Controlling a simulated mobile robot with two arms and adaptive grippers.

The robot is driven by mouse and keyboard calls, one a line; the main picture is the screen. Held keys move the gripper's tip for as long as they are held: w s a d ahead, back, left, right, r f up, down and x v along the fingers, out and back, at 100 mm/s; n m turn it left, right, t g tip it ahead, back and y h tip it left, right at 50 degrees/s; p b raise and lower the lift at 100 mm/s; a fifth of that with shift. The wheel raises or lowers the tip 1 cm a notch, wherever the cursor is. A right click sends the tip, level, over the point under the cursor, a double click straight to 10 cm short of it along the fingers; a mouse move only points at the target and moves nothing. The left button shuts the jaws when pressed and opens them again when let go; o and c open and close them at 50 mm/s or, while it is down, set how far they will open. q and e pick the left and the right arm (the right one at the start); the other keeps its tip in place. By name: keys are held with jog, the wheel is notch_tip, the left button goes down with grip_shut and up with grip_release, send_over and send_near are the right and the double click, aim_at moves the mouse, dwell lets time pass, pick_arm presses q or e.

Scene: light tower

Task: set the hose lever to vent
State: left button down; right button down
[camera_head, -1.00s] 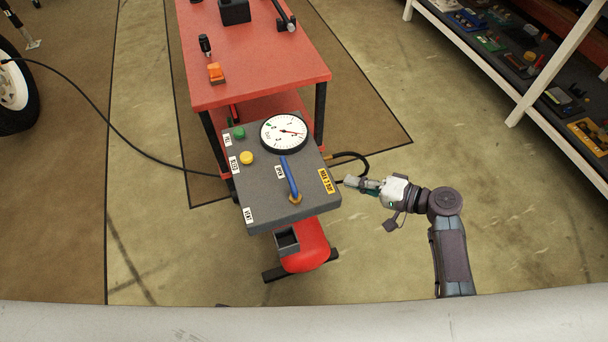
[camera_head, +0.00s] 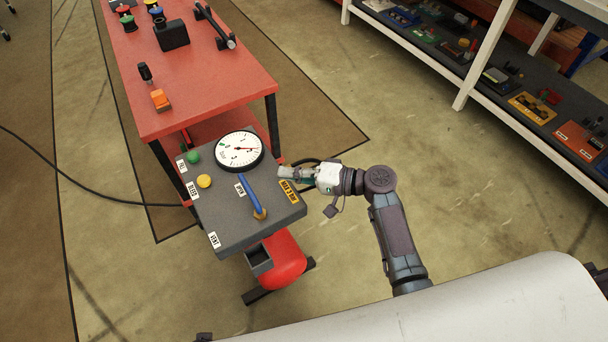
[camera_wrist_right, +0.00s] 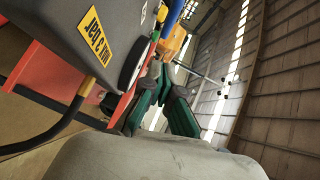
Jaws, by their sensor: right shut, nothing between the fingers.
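The grey panel (camera_head: 234,222) carries a blue lever (camera_head: 249,191) on a brass-coloured pivot (camera_head: 260,213). The lever points from the pivot toward the gauge, beside a white label that seems to read OPEN (camera_head: 240,189). The VENT label (camera_head: 214,240) is at the panel's near left corner. My right gripper (camera_head: 283,172) is shut and empty at the panel's right edge, apart from the lever. My left gripper is out of view.
A round white gauge (camera_head: 239,149), a green button (camera_head: 193,157) and a yellow button (camera_head: 204,181) are on the panel. A black hose (camera_head: 308,162) loops out behind my right gripper. A red cart (camera_head: 195,95) stands behind; a red tank (camera_head: 283,259) is below.

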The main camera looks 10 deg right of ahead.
aim_at(250, 193)
jog(key=x, duration=0.3)
jog(key=shift+w+a, duration=0.15)
jog(key=shift+a, duration=0.25)
jog(key=shift+s+a+f, duration=0.15)
jog(key=shift+s+a, duration=0.1)
jog(key=shift+a, duration=0.3)
jog(key=shift+s+a+f, duration=0.15)
jog(key=shift+s+a, duration=0.1)
jog(key=shift+a, duration=0.3)
jog(key=shift+s+a+f, duration=0.15)
jog(key=shift+s+a, duration=0.05)
jog(key=shift+a, duration=0.35)
